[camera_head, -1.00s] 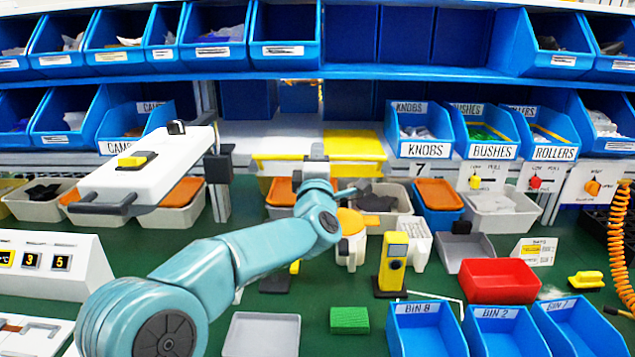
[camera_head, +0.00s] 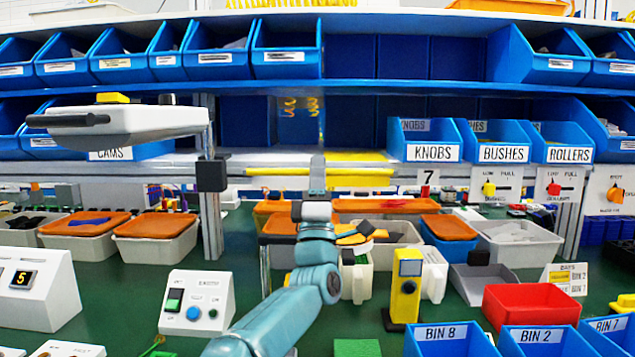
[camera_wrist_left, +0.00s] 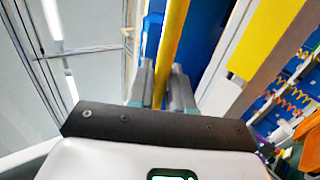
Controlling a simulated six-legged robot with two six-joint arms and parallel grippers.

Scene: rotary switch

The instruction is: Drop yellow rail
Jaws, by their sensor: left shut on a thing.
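The yellow rail (camera_head: 272,172) is a thin bar lying level across the middle of the head view, in front of the shelf edge. My left gripper (camera_head: 318,177) is shut on it near its middle, with my teal arm rising from below. In the left wrist view the rail (camera_wrist_left: 172,40) runs upward from between the two grey fingers of my left gripper (camera_wrist_left: 160,88). The gripper hides a short stretch of the rail. Whether the rail touches the shelf I cannot tell. My right gripper is not in view.
A yellow mat (camera_head: 352,156) lies on the white shelf behind the rail. Blue bins, including one marked KNOBS (camera_head: 432,152), stand to its right. Below are orange-lidded boxes (camera_head: 157,226), a yellow post device (camera_head: 406,285) and a red tray (camera_head: 530,305). A white lamp-like arm (camera_head: 130,122) stands left.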

